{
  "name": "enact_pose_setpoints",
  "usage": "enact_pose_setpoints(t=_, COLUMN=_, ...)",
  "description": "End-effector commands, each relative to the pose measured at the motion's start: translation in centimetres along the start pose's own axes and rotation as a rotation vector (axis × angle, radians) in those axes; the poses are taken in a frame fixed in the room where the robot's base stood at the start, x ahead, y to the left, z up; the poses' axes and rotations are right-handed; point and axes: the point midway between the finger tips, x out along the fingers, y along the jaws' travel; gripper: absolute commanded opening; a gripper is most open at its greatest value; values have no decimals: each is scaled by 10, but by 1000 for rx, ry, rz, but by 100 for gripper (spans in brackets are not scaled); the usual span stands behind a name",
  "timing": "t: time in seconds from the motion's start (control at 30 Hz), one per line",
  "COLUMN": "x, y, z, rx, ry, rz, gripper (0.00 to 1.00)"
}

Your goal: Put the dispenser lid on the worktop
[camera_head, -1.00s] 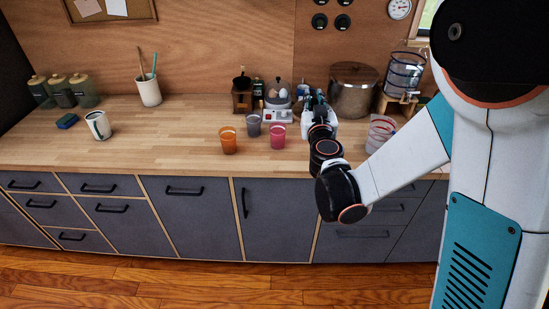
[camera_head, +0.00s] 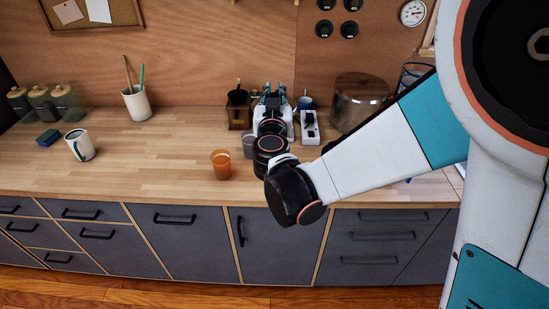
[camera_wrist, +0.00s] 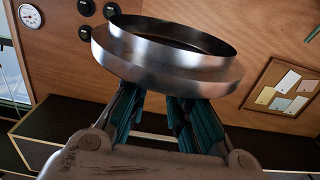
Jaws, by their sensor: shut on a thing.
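The dispenser lid (camera_wrist: 165,78), a shiny round metal piece with a raised rim, is in the wrist view. The teal fingers of my gripper (camera_wrist: 160,100) are shut on its near edge, and it is held up in the air. In the head view my gripper (camera_head: 272,98) is above the back of the wooden worktop (camera_head: 180,170), right of the dark grinder; the lid is hidden or cannot be made out there. The glass dispenser (camera_head: 412,73) is at the back right, mostly hidden by my arm.
An orange cup (camera_head: 221,165) and a grey cup (camera_head: 249,146) stand close to my gripper's left. A mug (camera_head: 79,145) is far left. The left middle worktop is clear.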

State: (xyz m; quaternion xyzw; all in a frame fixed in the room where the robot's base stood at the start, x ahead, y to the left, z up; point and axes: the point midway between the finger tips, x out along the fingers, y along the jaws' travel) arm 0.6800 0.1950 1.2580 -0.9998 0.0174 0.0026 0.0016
Motion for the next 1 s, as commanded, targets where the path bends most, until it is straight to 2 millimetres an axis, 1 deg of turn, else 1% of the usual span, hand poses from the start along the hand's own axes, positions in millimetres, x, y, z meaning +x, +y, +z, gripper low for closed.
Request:
enact_pose_setpoints(t=0.17, x=0, y=0, z=29, rx=0, ry=0, rz=-1, gripper=0)
enact_pose_setpoints(t=0.4, x=0, y=0, z=80, rx=0, ry=0, rz=-1, gripper=0)
enact_pose_setpoints(t=0.7, x=0, y=0, z=137, rx=0, ry=0, rz=-1, gripper=0)
enact_pose_setpoints(t=0.83, x=0, y=0, z=152, rx=0, ry=0, rz=-1, gripper=0)
enact_pose_setpoints(t=1.0, x=0, y=0, z=158, rx=0, ry=0, rz=-1, gripper=0)
